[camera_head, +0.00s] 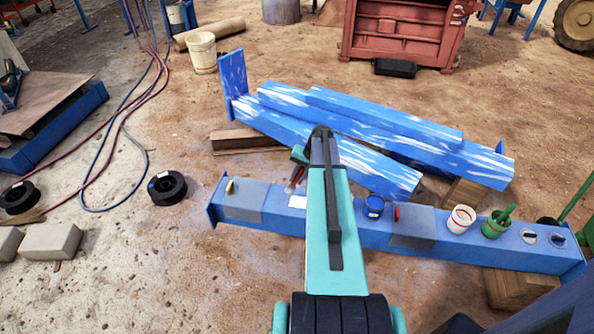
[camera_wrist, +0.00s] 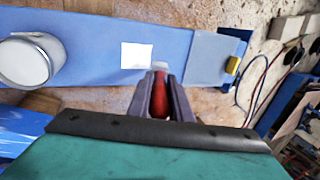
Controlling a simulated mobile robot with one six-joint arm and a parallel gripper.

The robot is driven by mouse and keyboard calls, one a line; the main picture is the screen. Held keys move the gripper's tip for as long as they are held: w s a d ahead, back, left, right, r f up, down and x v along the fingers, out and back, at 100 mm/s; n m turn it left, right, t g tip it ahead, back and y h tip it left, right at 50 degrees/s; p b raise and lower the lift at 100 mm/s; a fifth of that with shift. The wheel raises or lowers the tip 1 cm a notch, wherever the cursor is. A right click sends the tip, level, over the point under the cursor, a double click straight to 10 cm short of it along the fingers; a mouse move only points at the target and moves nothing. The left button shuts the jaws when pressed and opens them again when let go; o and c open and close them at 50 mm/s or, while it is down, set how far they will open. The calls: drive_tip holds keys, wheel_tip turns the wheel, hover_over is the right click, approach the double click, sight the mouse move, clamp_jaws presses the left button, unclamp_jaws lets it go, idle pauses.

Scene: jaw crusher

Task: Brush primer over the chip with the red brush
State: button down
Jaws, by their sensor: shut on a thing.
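My gripper (camera_wrist: 160,84) is shut on the red brush (camera_wrist: 160,98), whose red handle lies between the two dark fingers. The brush's pale tip is by the lower right edge of a white square patch (camera_wrist: 137,55), which looks like the chip, on the blue beam. I cannot tell whether the tip touches the surface. In the head view the white patch (camera_head: 298,202) shows left of my arm, with the brush (camera_head: 293,186) just above it. My arm hides part of the beam. A blue can (camera_head: 374,207) stands right of my arm.
The blue beam (camera_head: 277,222) also carries grey mats, a white cup (camera_head: 461,219) and a green can (camera_head: 497,223) with a green brush. A yellow piece (camera_head: 229,187) is on the left mat. Streaked blue beams (camera_head: 345,160) lie behind. Black spools and hoses are at left.

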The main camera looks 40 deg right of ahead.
drive_tip(key=shift+r+p, duration=0.85)
drive_tip(key=shift+r, duration=1.4)
